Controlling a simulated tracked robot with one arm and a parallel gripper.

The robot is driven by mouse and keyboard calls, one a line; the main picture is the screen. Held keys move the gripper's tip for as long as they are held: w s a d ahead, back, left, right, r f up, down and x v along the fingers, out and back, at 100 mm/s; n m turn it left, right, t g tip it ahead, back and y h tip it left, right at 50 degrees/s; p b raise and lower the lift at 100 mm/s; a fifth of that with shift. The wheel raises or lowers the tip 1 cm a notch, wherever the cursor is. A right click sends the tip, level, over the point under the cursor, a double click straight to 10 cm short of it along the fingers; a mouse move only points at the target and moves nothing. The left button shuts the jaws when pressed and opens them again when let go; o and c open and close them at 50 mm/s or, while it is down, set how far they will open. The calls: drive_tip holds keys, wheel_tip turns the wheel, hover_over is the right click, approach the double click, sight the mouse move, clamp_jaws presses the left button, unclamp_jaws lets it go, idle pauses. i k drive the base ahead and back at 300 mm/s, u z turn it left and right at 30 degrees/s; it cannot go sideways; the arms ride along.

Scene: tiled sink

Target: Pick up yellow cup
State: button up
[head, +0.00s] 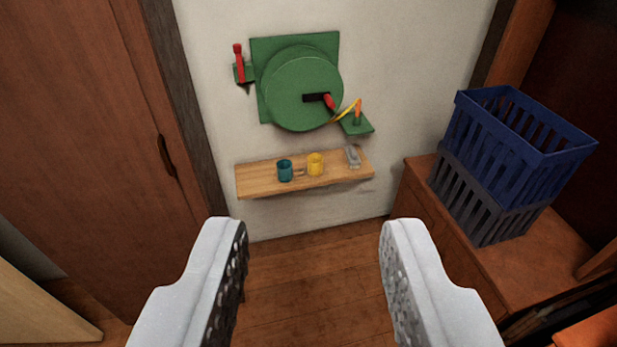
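The yellow cup (315,164) stands upright on a narrow wooden wall shelf (257,180), near its middle. A teal cup (285,171) stands just to its left. A small grey object (353,156) is to its right, near the shelf's right end. My gripper (312,232) is wide open in the foreground, its two fingers apart with nothing between them. In the picture the yellow cup appears above the gap between the fingertips, farther away than my gripper.
A green round wall device (302,88) with red handles hangs above the shelf. A brown door (90,120) is at left. At right, a blue crate (520,135) sits on a grey crate (480,195) on a wooden cabinet (535,255). The wooden floor (315,285) below the shelf looks clear.

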sight(315, 161)
drive_tip(key=u, duration=1.8)
drive_tip(key=i, duration=1.35)
drive_tip(key=z, duration=2.9)
drive_tip(key=i, duration=1.05)
drive_tip(key=z, duration=0.05)
